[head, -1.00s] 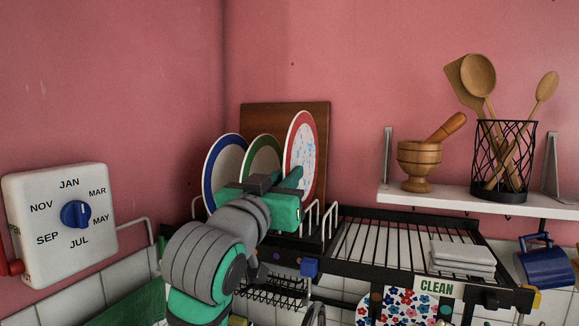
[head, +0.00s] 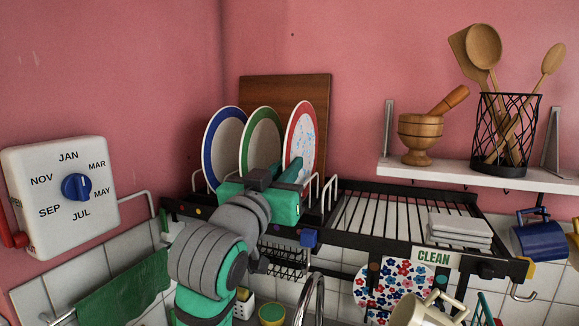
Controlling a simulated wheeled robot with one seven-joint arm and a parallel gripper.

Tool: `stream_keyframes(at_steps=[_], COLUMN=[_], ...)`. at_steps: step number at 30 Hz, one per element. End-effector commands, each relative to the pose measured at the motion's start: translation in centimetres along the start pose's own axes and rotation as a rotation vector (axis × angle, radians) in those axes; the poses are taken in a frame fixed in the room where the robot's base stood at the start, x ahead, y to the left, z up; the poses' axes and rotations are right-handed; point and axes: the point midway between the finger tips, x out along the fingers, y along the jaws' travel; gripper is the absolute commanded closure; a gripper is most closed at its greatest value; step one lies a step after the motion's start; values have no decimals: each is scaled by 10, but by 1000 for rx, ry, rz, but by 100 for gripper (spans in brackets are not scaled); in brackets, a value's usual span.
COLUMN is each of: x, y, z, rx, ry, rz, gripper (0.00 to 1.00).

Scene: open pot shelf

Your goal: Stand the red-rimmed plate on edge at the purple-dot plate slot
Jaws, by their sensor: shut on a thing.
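The red-rimmed plate (head: 301,130), white with a blue speckled pattern, stands upright on edge at the right end of the plate rack (head: 330,190). My gripper (head: 292,176) is shut on its lower front edge. My gripper hides the plate's bottom, so I cannot tell whether it touches the rack. A small dark purplish dot (head: 276,227) shows on the rack's front rail, below the plate and a little left. The slot itself is mostly hidden by my gripper.
A blue-rimmed plate (head: 221,145) and a green-rimmed plate (head: 260,137) stand close on the left. A wooden board (head: 285,88) leans behind. A tap (head: 312,297) is below.

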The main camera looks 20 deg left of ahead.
Motion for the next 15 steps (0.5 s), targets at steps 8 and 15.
stream_keyframes(at_steps=[8, 15], x=[0, -1], y=[0, -1], z=[0, 3], rx=[0, 1], ry=[2, 2], rz=[0, -1], gripper=[100, 100])
